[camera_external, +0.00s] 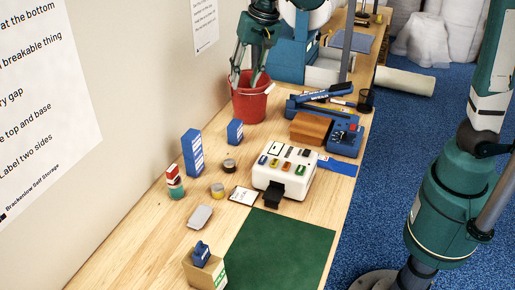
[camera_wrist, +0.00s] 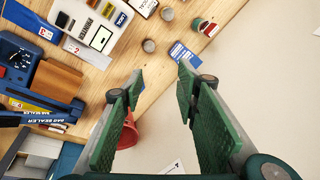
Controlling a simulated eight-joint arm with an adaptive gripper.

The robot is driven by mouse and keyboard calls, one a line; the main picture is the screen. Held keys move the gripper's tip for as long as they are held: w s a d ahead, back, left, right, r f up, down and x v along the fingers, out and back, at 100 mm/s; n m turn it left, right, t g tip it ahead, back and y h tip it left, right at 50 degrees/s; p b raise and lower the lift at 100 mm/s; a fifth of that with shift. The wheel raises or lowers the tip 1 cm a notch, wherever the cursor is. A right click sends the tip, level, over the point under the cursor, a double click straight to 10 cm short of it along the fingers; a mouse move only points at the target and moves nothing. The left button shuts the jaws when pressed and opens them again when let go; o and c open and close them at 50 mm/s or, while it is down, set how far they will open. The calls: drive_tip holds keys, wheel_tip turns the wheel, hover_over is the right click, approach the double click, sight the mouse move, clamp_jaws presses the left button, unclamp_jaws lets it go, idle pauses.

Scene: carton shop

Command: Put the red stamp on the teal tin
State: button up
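A small red and white block, which looks like the red stamp (camera_external: 172,173), stands upright on the teal tin (camera_external: 177,192) near the wall. The two appear to touch. The pair also shows at the top of the wrist view, with the stamp (camera_wrist: 208,28) seen from above and the tin mostly hidden. My gripper (camera_external: 246,88) is at the back, over the red bucket (camera_external: 250,108) and well away from the stamp. Its fingers (camera_wrist: 162,72) are spread apart with nothing between them.
Blue boxes (camera_external: 193,153), round tins (camera_external: 217,190) and a white label machine (camera_external: 285,172) stand between bucket and stamp. A blue tape device (camera_external: 345,136) and a brown block (camera_external: 311,128) lie right. A green mat (camera_external: 280,250) is bare at the front.

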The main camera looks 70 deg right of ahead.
drive_tip(key=s+d+r+n+t, duration=0.1)
drive_tip(key=s+d+n, duration=0.25)
drive_tip(key=s, duration=0.55)
drive_tip(key=s+d+r+n+t, duration=0.1)
drive_tip(key=s+d+n, duration=0.1)
drive_tip(key=s+d, duration=0.5)
drive_tip(key=s+d+f+n+t, duration=0.1)
drive_tip(key=s+f+n, duration=0.1)
drive_tip(key=s, duration=0.7)
drive_tip(key=s+d+f+n+t, duration=0.1)
drive_tip(key=s+d+f+n, duration=0.1)
drive_tip(key=s+f, duration=0.3)
drive_tip(key=s, duration=0.3)
drive_tip(key=shift+s+n+h, duration=0.3)
drive_tip(key=shift+s+n, duration=0.05)
wheel_tip(320, 180, down, 10)
drive_tip(key=b, duration=1)
